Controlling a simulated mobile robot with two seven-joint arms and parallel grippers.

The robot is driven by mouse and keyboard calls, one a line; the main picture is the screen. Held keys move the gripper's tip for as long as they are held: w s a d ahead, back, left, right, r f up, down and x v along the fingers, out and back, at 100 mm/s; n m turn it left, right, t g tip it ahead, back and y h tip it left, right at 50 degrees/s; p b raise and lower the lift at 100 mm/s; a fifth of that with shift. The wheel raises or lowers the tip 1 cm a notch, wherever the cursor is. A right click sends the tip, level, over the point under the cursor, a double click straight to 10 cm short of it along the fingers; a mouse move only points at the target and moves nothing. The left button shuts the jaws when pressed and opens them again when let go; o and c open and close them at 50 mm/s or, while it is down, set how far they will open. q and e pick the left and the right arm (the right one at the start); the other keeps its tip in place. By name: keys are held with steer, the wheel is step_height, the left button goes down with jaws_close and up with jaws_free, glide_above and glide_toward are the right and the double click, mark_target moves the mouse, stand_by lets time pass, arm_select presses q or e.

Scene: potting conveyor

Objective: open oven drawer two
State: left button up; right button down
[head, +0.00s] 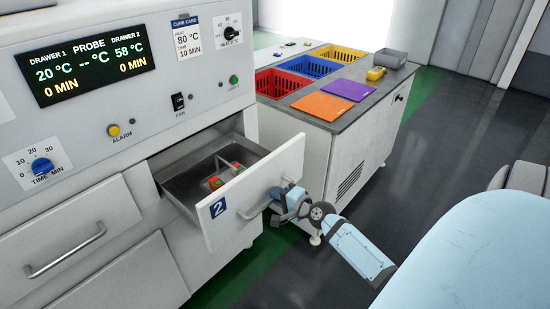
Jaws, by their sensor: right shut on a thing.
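Oven drawer two (250,200) has a white front with a blue "2" label and stands pulled out from the oven. Its grey tray (185,185) shows, with a small part in red, green and grey (223,174) inside it. My right gripper (280,203) is at the drawer's front and is shut on the drawer two handle (255,211). The fingers partly hide the handle's right end. My left gripper is not in view.
The oven panel (120,70) shows drawer temperatures above. A closed drawer with a handle (66,252) is at the left. A side cabinet (360,118) holds red, blue and yellow baskets, with orange and purple mats.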

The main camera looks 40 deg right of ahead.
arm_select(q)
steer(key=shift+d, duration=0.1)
arm_select(e)
steer(key=c, duration=1.2)
jaws_free()
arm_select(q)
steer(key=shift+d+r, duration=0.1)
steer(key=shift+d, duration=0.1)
arm_select(e)
steer(key=shift+o, duration=0.3)
steer(key=shift+s, duration=0.1)
arm_select(q)
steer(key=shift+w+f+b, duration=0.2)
steer(key=shift+b, duration=0.4)
arm_select(e)
steer(key=v, duration=1.3)
steer(key=shift+s, duration=0.3)
steer(key=shift+d, duration=0.1)
